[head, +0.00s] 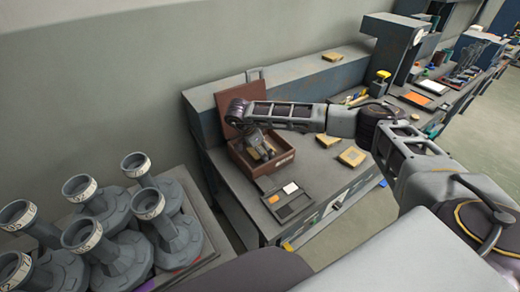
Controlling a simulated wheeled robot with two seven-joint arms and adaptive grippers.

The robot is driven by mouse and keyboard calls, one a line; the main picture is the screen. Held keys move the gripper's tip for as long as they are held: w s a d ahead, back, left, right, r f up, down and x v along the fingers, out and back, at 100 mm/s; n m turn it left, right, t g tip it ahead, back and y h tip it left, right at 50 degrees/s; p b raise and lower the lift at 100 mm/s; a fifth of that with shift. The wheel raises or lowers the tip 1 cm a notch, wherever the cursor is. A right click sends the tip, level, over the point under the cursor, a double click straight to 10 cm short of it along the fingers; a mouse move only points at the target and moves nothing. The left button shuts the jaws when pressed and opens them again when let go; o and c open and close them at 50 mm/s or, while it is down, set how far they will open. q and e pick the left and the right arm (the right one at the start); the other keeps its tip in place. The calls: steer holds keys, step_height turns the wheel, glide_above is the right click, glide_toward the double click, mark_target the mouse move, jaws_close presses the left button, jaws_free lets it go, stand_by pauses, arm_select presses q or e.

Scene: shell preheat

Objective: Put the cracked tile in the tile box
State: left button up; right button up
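A brown box (272,167), which looks like the tile box, stands on the grey bench with its lid (233,126) raised at the back. My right arm reaches in from the right, and my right gripper (265,153) points down into the box's opening. Tan material shows at its fingertips; I cannot tell whether the fingers grip it or it lies in the box. Two tan tiles lie on the bench right of the box, a nearer one (352,157) and a farther one (328,140). No crack can be made out on any tile. My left gripper is not in view.
A dark tray (288,209) with an orange and a white piece lies in front of the box. Another tan tile (332,57) is on the raised back ledge. Several grey shell-like stands (168,215) crowd the lower left. Tools and a tall cabinet (392,45) stand farther right.

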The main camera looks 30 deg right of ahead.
steer(key=shift+r, duration=0.15)
steer(key=v, duration=1.2)
steer(key=shift+b, duration=0.3)
